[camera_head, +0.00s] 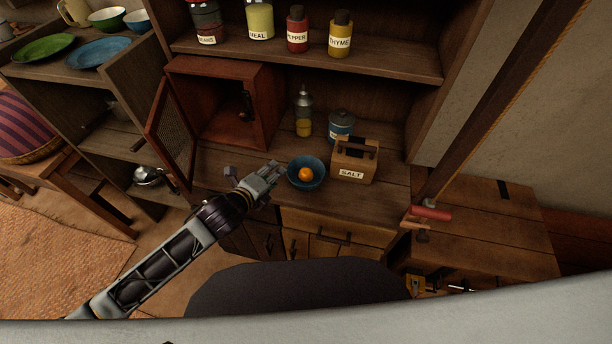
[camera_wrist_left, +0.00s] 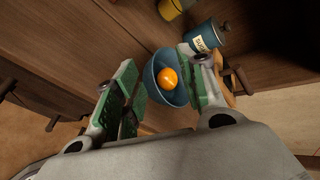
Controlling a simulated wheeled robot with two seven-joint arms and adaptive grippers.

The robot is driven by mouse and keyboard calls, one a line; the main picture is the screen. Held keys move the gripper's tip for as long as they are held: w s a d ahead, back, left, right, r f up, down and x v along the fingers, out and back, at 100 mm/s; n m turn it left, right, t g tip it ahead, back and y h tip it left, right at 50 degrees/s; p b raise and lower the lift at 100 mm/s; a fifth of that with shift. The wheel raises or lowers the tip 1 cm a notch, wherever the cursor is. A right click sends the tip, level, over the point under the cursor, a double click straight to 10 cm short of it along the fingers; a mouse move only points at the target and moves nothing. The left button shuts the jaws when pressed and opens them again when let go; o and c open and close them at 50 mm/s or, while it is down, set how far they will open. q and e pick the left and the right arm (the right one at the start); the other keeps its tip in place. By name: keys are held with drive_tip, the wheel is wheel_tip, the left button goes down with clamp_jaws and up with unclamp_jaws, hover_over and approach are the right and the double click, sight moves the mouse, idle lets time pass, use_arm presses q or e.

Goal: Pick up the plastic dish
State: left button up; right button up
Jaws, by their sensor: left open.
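The plastic dish is a small blue bowl (camera_head: 317,181) on the wooden counter, with an orange round fruit (camera_head: 306,174) inside it. In the left wrist view the bowl (camera_wrist_left: 158,75) shows between the fingers, with the orange (camera_wrist_left: 169,78) in it. My left gripper (camera_head: 272,171) is just left of the bowl, in front of the counter's edge. Its green-padded fingers (camera_wrist_left: 162,90) are spread apart and hold nothing. I cannot tell whether a finger touches the rim. My right gripper is not in view.
A wooden salt box (camera_head: 352,165) stands close to the bowl's right. A blue lidded tin (camera_head: 341,124) and an oil bottle (camera_head: 304,112) stand behind. An open cabinet door (camera_head: 171,134) is to the left. Jars line the shelf above.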

use_arm(q)
drive_tip(key=shift+w+a+f+m+g+h, duration=0.2)
drive_tip(key=shift+m+h, duration=0.35)
drive_tip(key=shift+m, duration=1.7)
drive_tip(key=shift+w+a+f+m+g+h, duration=0.1)
drive_tip(key=shift+w+a+f+m+h, duration=0.3)
drive_tip(key=shift+m, duration=1.8)
drive_tip(key=shift+w+a+f+m+g+h, duration=0.15)
drive_tip(key=shift+m+h, duration=0.5)
drive_tip(key=shift+m, duration=1.6)
drive_tip(key=shift+d, duration=0.1)
approach(296, 159)
drive_tip(key=shift+x, duration=2)
drive_tip(key=shift+d+f+p, duration=0.1)
drive_tip(key=shift+d+p, duration=0.05)
drive_tip(key=shift+p, duration=0.15)
